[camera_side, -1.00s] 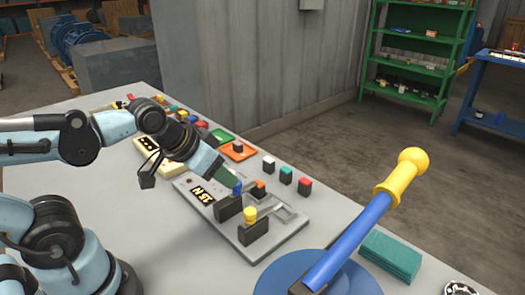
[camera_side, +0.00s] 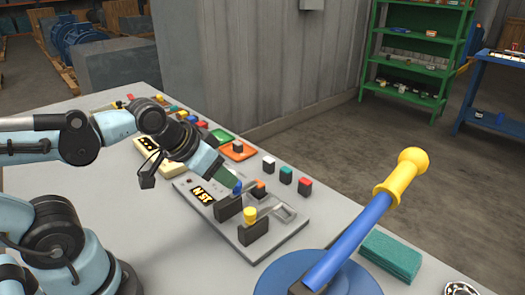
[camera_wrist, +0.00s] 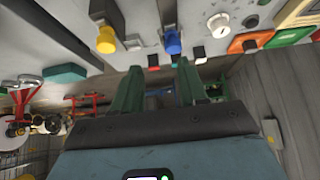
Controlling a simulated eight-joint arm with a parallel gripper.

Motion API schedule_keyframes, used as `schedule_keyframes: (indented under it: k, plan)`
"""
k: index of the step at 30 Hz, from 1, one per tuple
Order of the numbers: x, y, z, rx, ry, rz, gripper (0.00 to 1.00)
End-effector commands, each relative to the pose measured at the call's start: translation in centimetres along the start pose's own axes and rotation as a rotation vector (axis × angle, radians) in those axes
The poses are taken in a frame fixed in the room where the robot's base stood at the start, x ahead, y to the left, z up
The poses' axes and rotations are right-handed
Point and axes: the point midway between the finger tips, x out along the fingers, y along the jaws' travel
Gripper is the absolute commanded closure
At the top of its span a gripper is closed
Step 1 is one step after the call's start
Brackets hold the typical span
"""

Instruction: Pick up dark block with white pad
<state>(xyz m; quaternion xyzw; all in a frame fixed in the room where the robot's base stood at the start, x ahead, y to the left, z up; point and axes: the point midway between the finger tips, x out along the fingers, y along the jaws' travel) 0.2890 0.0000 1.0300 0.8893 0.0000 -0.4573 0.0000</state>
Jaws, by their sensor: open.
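The dark block with a white pad on top (camera_side: 268,165) stands upright on the grey table, at the left end of a short row with a teal-topped block (camera_side: 285,175) and a red-topped block (camera_side: 304,187). In the wrist view the white-padded block (camera_wrist: 199,55) shows beyond and to the right of the fingertips. My gripper (camera_side: 235,182) has green fingers and hangs over the grey control panel, beside the blue knob and apart from the white-padded block. In the wrist view my gripper (camera_wrist: 158,75) is open, with nothing held between its fingers.
The control panel (camera_side: 238,238) carries a blue knob (camera_wrist: 172,42), a yellow knob (camera_side: 250,215) and slotted levers. A blue lever with a yellow handle (camera_side: 400,172) rises at right, near a teal pad (camera_side: 391,255).

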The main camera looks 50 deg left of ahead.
Motion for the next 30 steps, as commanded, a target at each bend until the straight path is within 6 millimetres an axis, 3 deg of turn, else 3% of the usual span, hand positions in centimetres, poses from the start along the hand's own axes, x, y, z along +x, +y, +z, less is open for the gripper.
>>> schedule_keyframes:
  k: [5,9,19,23,30]
  plan:
    - [0.0,0.0,0.0,0.000,0.000,0.000,0.56]
    - [0.0,0.0,0.0,0.000,0.000,0.000,0.36]
    - [-0.1,-0.1,-0.3,0.000,-0.006,-0.001,0.36]
    - [-0.4,-0.4,-2.1,0.001,-0.039,-0.007,0.36]
    - [-0.2,-1.7,-7.7,0.004,-0.155,-0.022,0.36]
